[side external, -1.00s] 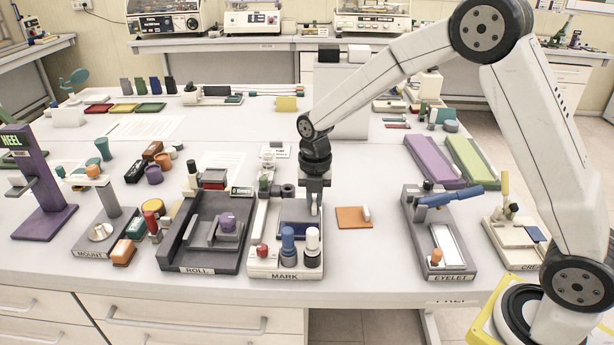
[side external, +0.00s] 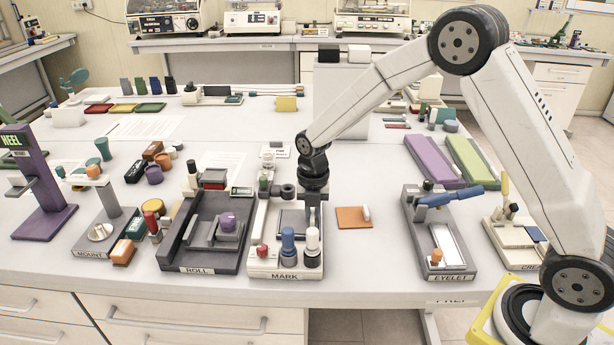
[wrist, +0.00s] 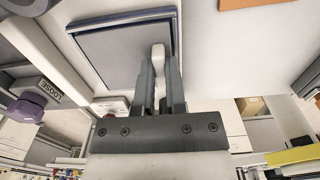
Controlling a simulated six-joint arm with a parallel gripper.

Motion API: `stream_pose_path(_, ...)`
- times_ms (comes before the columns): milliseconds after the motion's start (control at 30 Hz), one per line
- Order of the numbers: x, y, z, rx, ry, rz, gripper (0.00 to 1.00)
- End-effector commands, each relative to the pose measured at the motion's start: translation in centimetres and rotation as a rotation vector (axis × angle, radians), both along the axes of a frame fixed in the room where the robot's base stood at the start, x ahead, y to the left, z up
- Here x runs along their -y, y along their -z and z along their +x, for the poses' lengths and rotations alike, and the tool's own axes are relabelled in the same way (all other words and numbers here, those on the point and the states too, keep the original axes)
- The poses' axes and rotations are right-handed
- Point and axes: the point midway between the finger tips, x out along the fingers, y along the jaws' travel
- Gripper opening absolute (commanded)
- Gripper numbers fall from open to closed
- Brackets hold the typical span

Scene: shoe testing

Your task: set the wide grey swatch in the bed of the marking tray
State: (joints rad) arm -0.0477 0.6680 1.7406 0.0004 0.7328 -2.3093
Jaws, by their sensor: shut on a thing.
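The marking tray (side external: 262,268), labelled MARK, stands near the front edge of the table. My gripper (side external: 311,218) is over the right part of its bed, pointing down. In the wrist view, my gripper (wrist: 159,72) is shut on the white tab (wrist: 157,52) of the wide grey swatch (wrist: 112,52). The swatch lies flat at the tray's bed and covers most of it; it also shows in the side view (side external: 291,222). I cannot tell whether it rests fully on the bed floor. The fingers hide part of its right side.
Blue and white knobs (side external: 288,240) and a red button stand at the tray's front. The ROLL station (side external: 190,262) is close on the left. An orange swatch (side external: 352,220) with a white tab lies on the right, with clear table around it. The EYELET station (side external: 445,265) is farther right.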

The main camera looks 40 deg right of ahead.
Motion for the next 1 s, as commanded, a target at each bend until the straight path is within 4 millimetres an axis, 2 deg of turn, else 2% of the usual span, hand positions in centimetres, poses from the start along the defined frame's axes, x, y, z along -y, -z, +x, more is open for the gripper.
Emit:
stream_pose_path(33,0.0,0.1,0.0,0.0,0.0,0.0,0.18)
stream_pose_path(133,0.0,0.0,0.0,0.0,0.0,0.0,0.49)
stream_pose_path(633,0.0,-0.5,0.0,0.001,0.0,0.0,0.5)
stream_pose_path(833,0.0,-2.4,0.1,0.004,0.0,0.0,0.5)
stream_pose_path(1000,0.0,-5.0,0.1,0.005,0.0,0.001,0.5)
